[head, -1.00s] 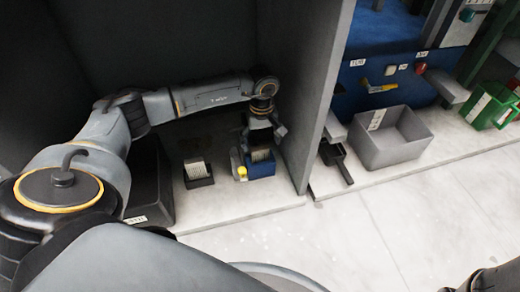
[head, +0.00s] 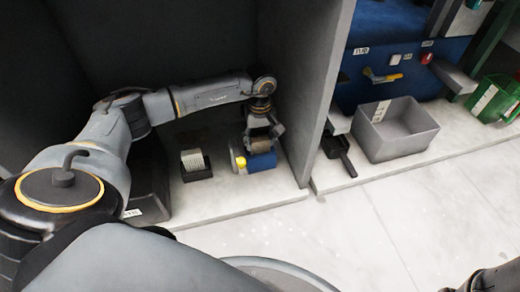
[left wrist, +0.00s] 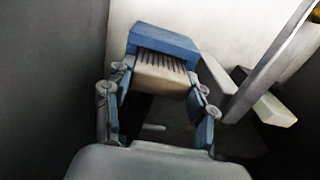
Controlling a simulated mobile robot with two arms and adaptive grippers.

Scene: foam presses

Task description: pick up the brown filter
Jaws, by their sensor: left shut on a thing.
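The brown filter (left wrist: 160,78) is a tan block with dark pleats. In the left wrist view it sits between the two fingers of my left gripper (left wrist: 162,86), which is shut on it. In the head view the filter (head: 260,144) shows between the fingers of the left gripper (head: 260,137), at the top of a small blue bin (head: 262,162). The blue bin also shows behind the filter in the left wrist view (left wrist: 163,38). I cannot tell whether the filter is fully clear of the bin.
A black holder (head: 197,174) with a pale ribbed filter (head: 193,160) stands left of the blue bin. A yellow-ended item (head: 240,162) is close beside the bin. A grey partition (head: 317,95) rises at right. Beyond it stand a grey bin (head: 398,145) and green bin (head: 492,103).

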